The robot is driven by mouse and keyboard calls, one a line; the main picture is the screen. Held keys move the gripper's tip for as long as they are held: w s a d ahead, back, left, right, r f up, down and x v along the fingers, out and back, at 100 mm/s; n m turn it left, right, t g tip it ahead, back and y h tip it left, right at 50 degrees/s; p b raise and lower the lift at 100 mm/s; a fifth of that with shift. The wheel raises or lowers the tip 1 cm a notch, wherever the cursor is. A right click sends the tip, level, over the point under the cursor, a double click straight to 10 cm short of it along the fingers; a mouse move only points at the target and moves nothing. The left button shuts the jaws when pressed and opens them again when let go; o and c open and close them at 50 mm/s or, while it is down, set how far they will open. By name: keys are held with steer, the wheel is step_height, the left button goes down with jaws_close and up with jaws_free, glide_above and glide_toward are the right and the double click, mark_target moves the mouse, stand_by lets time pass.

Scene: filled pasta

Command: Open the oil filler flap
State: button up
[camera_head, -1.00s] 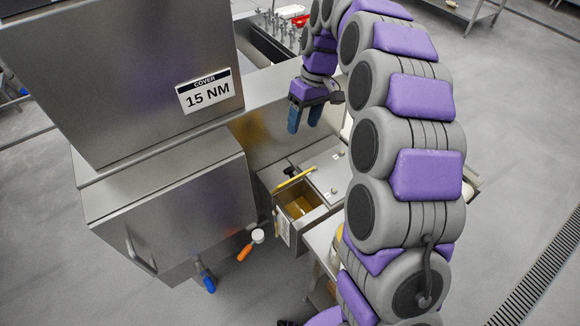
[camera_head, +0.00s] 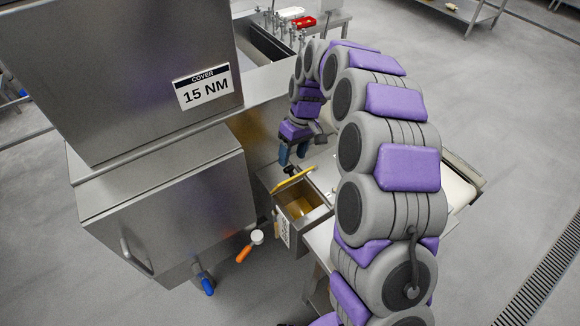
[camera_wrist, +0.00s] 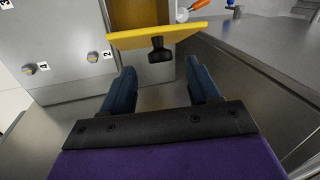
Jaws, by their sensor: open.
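The oil filler flap (camera_head: 293,181) shows as a yellow strip across a small steel box (camera_head: 284,228). In the wrist view the yellow flap (camera_wrist: 160,36) has a black knob (camera_wrist: 159,50) on its near side. My gripper (camera_head: 292,158) is open, just above and behind the flap in the head view. In the wrist view my blue gripper fingers (camera_wrist: 160,72) stand apart, with the knob between and just beyond their tips. I see no contact. Amber shows inside the box's opening (camera_head: 301,207), so the flap does not cover all of it.
A large steel machine (camera_head: 165,200) with a "15 NM" label (camera_head: 205,90) stands at left. An orange-handled tool (camera_head: 247,249) and a blue handle (camera_head: 207,284) are below it.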

steer(key=shift+b+x, duration=0.35)
steer(key=shift+x, duration=2.05)
jaws_close()
